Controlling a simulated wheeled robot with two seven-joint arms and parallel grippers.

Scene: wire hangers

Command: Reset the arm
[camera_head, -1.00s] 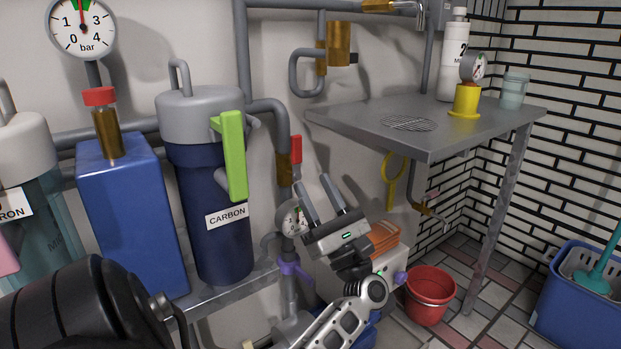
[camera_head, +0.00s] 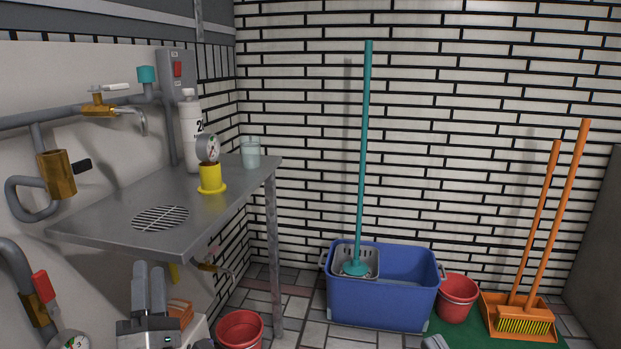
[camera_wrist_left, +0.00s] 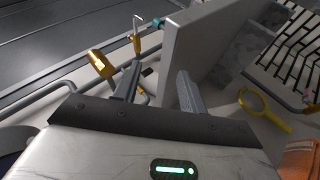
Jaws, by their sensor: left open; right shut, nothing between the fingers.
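My left gripper (camera_head: 149,268) is at the lower left of the head view, below the front edge of the metal shelf, with its fingers pointing up. In the left wrist view the same gripper (camera_wrist_left: 158,83) has its two fingers apart with nothing between them. The underside and edge of the shelf (camera_wrist_left: 200,50) lie beyond the fingers there. A small grey tip of my right gripper (camera_head: 435,342) shows at the bottom edge of the head view, shut and empty. The rest of it is out of frame.
The metal shelf (camera_head: 110,215) carries a yellow-based gauge (camera_head: 210,177), a white bottle (camera_head: 190,135) and a glass (camera_head: 250,153). A blue tub (camera_head: 400,290) with a mop, red buckets (camera_head: 240,330) and an orange dustpan (camera_head: 520,318) stand on the floor. Pipes run along the left wall.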

